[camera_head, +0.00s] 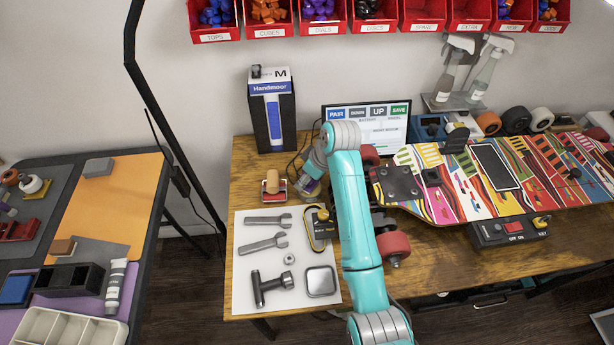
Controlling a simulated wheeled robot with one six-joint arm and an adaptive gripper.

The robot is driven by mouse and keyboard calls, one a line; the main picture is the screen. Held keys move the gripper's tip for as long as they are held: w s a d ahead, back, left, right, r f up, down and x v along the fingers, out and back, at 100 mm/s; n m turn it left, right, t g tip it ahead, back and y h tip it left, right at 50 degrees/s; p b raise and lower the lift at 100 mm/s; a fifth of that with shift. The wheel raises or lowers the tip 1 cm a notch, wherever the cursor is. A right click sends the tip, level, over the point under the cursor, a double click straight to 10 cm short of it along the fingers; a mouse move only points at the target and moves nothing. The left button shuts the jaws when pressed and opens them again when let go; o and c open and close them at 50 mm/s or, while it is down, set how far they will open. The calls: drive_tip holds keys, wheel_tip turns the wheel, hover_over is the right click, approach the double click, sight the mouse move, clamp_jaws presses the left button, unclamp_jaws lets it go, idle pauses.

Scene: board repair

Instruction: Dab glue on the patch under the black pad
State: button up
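A colourful striped board (550,168) lies across the wooden table on the right. A black rectangular pad (495,167) with a pale border is on its top, and whatever lies under it is hidden. Smaller black parts (399,183) sit at the board's left end. A grey-white tube (115,287) with a dark label, possibly glue, lies on the left table; its label is unreadable. My gripper (308,187) is at the left of the wooden table, beside a wood-handled stamp-like tool and apart from the pad. It is small and partly hidden by my wrist, so its fingers are unclear.
A white mat (250,292) holds wrenches (264,243), a hammer-like tool (271,287) and a square metal piece (320,281). A screen (366,122) and spray bottles (486,76) stand behind. A black control box (510,231) is before the board. A floor gap separates the tables.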

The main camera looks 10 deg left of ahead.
drive_tip(key=shift+f, duration=0.55)
idle(1.5)
drive_tip(key=shift+r, duration=3.55)
